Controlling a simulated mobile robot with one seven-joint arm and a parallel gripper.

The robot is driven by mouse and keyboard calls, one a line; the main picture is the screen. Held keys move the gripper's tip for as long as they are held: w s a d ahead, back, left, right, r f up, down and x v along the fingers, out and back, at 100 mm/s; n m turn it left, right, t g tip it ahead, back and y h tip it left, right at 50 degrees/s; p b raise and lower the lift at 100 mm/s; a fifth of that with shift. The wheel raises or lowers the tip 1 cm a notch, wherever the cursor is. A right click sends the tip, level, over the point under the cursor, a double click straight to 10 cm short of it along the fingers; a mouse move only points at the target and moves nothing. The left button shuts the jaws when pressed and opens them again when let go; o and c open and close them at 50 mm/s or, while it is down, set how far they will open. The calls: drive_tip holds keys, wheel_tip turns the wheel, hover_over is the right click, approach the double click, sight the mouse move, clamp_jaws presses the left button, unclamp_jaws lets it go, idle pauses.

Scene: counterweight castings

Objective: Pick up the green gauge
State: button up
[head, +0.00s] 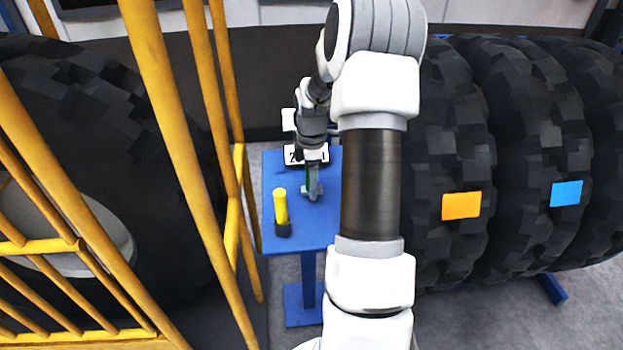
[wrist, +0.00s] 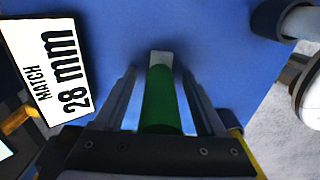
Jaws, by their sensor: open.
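The green gauge (wrist: 160,100) is a green cylinder with a pale grey end, over the blue tabletop in the wrist view. It lies between the two fingers of my gripper (wrist: 159,75), with a finger on each side. The fingers are open, and I cannot tell whether either touches it. In the head view my gripper (head: 313,188) points down over the blue table (head: 272,165). Only a sliver of green (head: 308,172) shows there, the rest being hidden by my gripper.
A yellow cylinder with a dark base (head: 281,210) stands at the table's left front. A white card (wrist: 52,65) reads "MATCH 28 mm". Yellow railings (head: 165,120) rise at left. Large black tyres (head: 455,150) stand at right, with orange (head: 462,205) and blue (head: 566,194) labels.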

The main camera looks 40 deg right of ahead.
clamp_jaws()
drive_tip(key=shift+r, duration=0.15)
